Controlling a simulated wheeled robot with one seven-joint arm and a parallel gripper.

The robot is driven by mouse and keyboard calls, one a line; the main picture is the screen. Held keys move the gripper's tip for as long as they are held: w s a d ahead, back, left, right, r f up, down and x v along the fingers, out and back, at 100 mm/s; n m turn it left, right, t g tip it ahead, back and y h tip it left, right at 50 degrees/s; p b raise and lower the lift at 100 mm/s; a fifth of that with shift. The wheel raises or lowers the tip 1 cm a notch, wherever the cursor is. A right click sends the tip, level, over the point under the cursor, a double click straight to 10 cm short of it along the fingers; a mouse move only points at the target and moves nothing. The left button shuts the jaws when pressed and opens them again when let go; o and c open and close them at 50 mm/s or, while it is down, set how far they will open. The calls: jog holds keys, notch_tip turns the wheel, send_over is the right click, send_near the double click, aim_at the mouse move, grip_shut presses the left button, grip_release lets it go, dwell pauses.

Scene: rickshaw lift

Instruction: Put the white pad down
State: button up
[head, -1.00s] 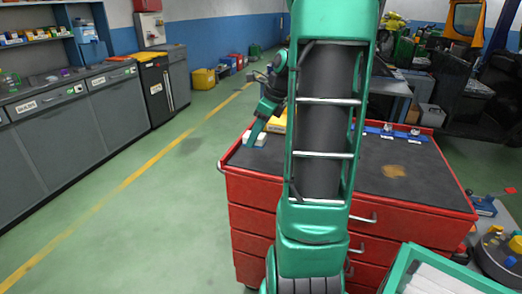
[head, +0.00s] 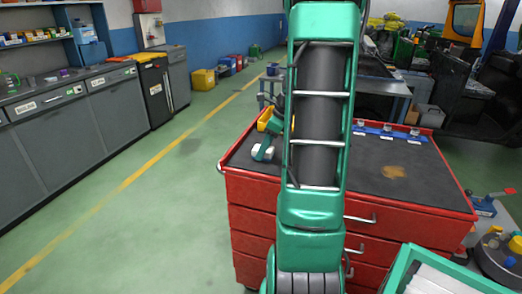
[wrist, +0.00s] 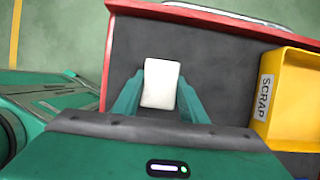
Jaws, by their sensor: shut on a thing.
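The white pad (wrist: 161,84) is a small, pale, rounded block between the two green fingers of my gripper (wrist: 160,93) in the wrist view. My gripper is shut on it. In the head view the pad (head: 263,154) shows under my gripper (head: 264,149) at the left part of the red cart's dark top (head: 400,172). I cannot tell whether the pad touches the top or is held just above it. My arm hides part of the cart in the head view.
A yellow bin marked SCRAP (wrist: 287,98) stands to the right of the pad in the wrist view. The red cart edge (wrist: 220,22) runs beyond the pad. A blue strip with small parts (head: 388,134) lies along the cart's back. Dark top around the pad is bare.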

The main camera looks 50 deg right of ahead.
jog(key=shift+f, duration=0.15)
jog(key=o, duration=1.1)
jog(key=v, duration=1.1)
jog(key=s+a+f+n+g, duration=0.2)
jog(key=s+a+f+n, duration=0.1)
jog(key=s+a+n, duration=0.5)
jog(key=s+a+f+n+g+h, duration=0.1)
jog(key=s+a+f+n+g, duration=0.1)
jog(key=s+a+n, duration=0.6)
jog(key=a+f+n, duration=0.1)
jog(key=a+n, duration=0.6)
jog(key=n, duration=0.2)
jog(key=shift+s+f+h, duration=0.15)
jog(key=shift+s+h, duration=0.15)
